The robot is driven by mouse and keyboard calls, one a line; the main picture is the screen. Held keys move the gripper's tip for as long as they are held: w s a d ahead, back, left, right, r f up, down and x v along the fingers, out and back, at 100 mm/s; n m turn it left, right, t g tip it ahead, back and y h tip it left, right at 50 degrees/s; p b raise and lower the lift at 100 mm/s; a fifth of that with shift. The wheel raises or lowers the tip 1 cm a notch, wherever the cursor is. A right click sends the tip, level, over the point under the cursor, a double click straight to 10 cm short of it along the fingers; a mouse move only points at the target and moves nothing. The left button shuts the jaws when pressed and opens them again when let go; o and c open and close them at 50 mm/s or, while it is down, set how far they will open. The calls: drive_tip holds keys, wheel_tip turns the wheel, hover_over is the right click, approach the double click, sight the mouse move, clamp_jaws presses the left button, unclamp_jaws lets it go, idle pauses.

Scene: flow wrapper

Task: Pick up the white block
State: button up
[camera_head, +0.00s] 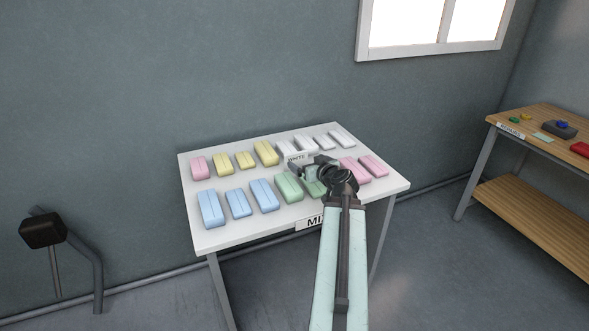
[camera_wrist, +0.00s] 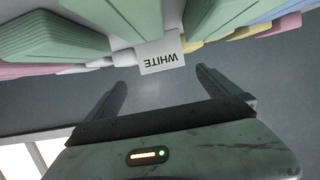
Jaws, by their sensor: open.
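Several white blocks stand in the back row of the white table (camera_head: 218,238), toward its right; the leftmost is a white block (camera_head: 287,149) and the rightmost is another white block (camera_head: 342,139). A small "WHITE" label (camera_head: 297,158) is in front of them; it shows upside down in the wrist view (camera_wrist: 161,56). My gripper (camera_head: 303,171) is over the table, in front of the white blocks and above the green ones. In the wrist view my gripper (camera_wrist: 160,78) has its two fingers apart with nothing between them. My arm hides part of the front row.
Pink (camera_head: 200,167) and yellow blocks (camera_head: 266,153) share the back row. Blue (camera_head: 238,203), green (camera_head: 288,187) and pink blocks (camera_head: 373,166) fill the front row. A wooden table (camera_head: 545,127) with small items is at the right. The wall is behind.

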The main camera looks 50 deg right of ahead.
sight(297, 155)
drive_tip(key=b+x, duration=0.2)
drive_tip(key=x, duration=0.6)
drive_tip(key=shift+w+r, duration=0.1)
drive_tip(key=shift+r, duration=0.05)
drive_tip(key=shift+a+r, duration=0.1)
drive_tip(key=c, duration=1.3)
